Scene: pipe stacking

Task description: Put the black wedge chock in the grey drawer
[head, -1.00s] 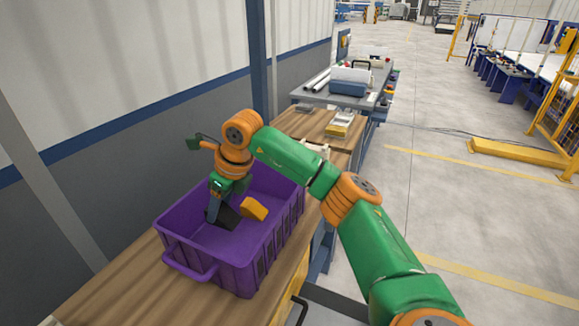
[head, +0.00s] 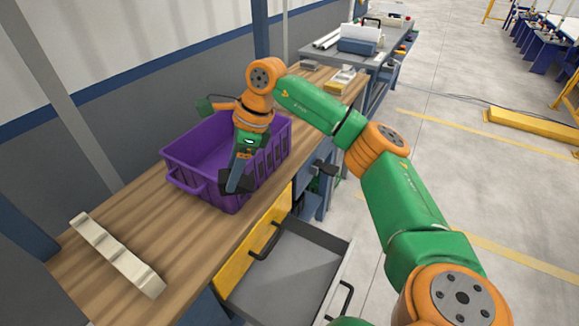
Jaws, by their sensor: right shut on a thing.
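The black wedge chock (head: 230,184) is dark and small, held at the tip of my right gripper (head: 240,178). My right gripper is shut on it and hangs at the near right side of the purple bin, in front of its wall. Part of the chock is hidden by the fingers. The grey drawer (head: 300,265) is pulled open below the bench, lower right of the gripper, and the visible part of its floor is bare. My left gripper is not in view.
The purple bin (head: 185,182) stands on the wooden bench (head: 150,215). A cream notched bar (head: 115,255) lies at the bench's near left. A yellow drawer front (head: 255,248) with a black handle is beside the open drawer. A grey table (head: 325,55) with a blue box stands behind.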

